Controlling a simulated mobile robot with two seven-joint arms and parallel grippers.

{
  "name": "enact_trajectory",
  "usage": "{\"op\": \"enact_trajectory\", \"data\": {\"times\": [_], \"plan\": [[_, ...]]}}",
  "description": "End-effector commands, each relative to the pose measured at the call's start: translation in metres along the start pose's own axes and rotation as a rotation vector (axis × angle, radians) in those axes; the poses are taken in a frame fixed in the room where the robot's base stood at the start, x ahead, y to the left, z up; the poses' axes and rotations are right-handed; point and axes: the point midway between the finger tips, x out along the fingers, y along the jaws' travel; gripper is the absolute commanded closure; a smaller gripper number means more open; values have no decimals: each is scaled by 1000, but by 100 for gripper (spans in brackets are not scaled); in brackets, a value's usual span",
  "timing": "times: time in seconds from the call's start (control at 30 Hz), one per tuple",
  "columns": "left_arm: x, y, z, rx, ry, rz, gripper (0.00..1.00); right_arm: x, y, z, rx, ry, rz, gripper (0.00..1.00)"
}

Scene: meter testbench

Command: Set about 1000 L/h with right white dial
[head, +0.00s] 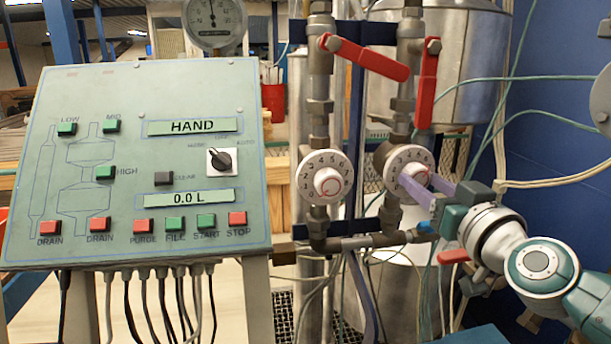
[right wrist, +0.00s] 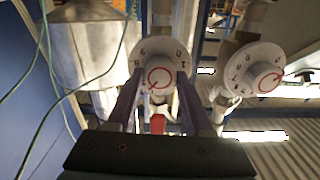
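The right white dial (head: 408,165) is a numbered round disc with a central knob on the right vertical pipe. It also shows in the right wrist view (right wrist: 150,52), its knob marked by a red ring. My right gripper (head: 414,188) reaches in from the right with its two pale purple fingers at this knob. In the right wrist view the fingers stand apart, one on each side of the knob, with small gaps seeming to show; contact is not clear. The fingers hide part of the dial's scale. My left gripper is not in view.
A second white dial (head: 327,177) is on the left pipe. Red lever handles (head: 366,58) and (head: 427,84) are above the dials. A control panel (head: 120,190) at left reads HAND and 0.0 L. Green hoses (head: 548,115) hang at right, before a blue wall.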

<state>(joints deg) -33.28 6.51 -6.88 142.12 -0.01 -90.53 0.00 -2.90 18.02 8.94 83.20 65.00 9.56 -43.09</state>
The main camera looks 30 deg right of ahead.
Motion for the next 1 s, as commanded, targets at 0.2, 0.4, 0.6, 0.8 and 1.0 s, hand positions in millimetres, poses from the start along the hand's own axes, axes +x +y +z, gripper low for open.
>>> {"op": "enact_trajectory", "data": {"times": [0.2, 0.4, 0.6, 0.8, 1.0], "plan": [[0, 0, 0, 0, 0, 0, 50, 0, 0, 0, 0, 0, 0, 77], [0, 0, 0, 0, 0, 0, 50, 0, 0, 0, 0, 0, 0, 100], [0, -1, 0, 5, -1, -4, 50, 0, 0, 0, 52, 0, 1, 100], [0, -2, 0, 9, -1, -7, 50, 0, 0, 0, 127, -1, 0, 100], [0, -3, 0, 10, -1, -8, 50, 0, 0, 0, 126, -1, 0, 100]]}}
